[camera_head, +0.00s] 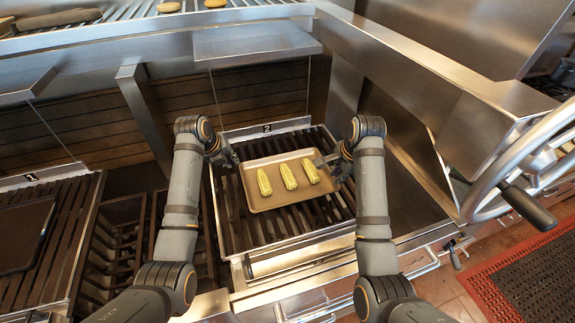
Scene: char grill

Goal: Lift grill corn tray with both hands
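The tray (266,203) is a shallow tan rectangle resting on, or just over, the dark grill grate (240,231) marked 2; I cannot tell if it touches. It holds three yellow corn cobs (289,176) side by side. My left gripper (229,161) is at the tray's upper left edge. My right gripper (326,160) is at its upper right edge. The fingers are small and partly hidden by the wrists, so I cannot tell whether either one is shut on the rim.
A second grate (62,235) with a dark plate lies at the left. A steel shelf (250,41) overhangs the back. A large handwheel (487,190) stands at the right, close to my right arm's side. A red-edged mat (540,275) lies on the floor.

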